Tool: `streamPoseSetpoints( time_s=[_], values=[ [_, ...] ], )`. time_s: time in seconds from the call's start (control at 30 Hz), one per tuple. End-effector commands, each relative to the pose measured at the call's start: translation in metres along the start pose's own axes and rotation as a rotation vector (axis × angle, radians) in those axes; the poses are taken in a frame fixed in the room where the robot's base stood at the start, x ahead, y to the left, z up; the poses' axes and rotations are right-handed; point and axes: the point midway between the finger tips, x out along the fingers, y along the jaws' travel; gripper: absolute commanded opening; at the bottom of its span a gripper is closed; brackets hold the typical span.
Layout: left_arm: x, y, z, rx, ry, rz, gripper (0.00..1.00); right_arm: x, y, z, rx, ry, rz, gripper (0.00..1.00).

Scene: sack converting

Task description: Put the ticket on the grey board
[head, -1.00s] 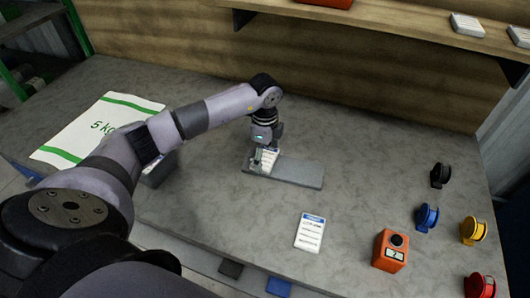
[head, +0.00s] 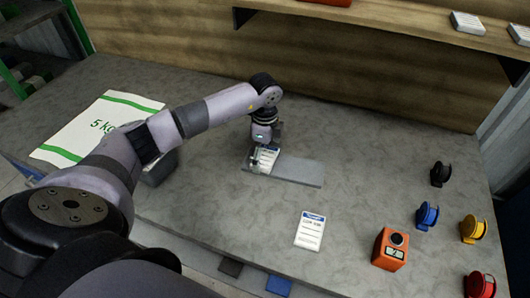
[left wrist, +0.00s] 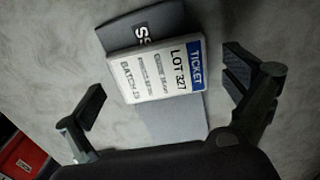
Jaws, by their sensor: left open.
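The grey board (head: 300,172) lies flat on the table. In the left wrist view its dark end carries white letters, partly covered, and its paler end (left wrist: 182,122) is bare. A white ticket (head: 269,157) with a blue strip lies across the board's left part. In the left wrist view this ticket (left wrist: 155,78) reads TICKET, LOT 327. My left gripper (head: 265,149) is directly over the ticket, open. In the left wrist view its fingers (left wrist: 165,84) stand apart on either side of the ticket, with gaps between. My right gripper is not in view.
Another blue-topped card (head: 310,231) lies nearer the front. An orange device (head: 390,250) and several coloured spools (head: 427,216) stand at the right. A 5 kg sack (head: 85,130) lies at the left. A shelf (head: 390,26) runs along the back.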

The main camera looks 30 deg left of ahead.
Motion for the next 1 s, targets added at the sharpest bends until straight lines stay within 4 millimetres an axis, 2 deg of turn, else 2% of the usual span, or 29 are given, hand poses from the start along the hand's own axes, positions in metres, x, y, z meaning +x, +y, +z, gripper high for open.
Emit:
streamPoseSetpoints(
  time_s=[0.17, 0.5, 0.63, 0.8, 1.0],
  values=[
    [-0.014, -0.001, 0.000, 0.000, 0.002, -0.004, 1.00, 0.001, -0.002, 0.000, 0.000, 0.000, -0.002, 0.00],
    [-0.085, -0.001, 0.000, 0.000, 0.001, -0.005, 1.00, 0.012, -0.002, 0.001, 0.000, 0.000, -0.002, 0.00],
    [-0.106, -0.001, 0.000, 0.000, 0.001, -0.005, 1.00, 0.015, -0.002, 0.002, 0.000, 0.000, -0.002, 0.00],
    [-0.121, 0.000, 0.000, 0.000, 0.000, -0.001, 1.00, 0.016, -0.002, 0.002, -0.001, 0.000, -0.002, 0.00],
    [-0.123, 0.000, 0.000, 0.000, 0.000, 0.000, 1.00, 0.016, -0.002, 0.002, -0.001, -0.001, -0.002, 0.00]
  ],
)
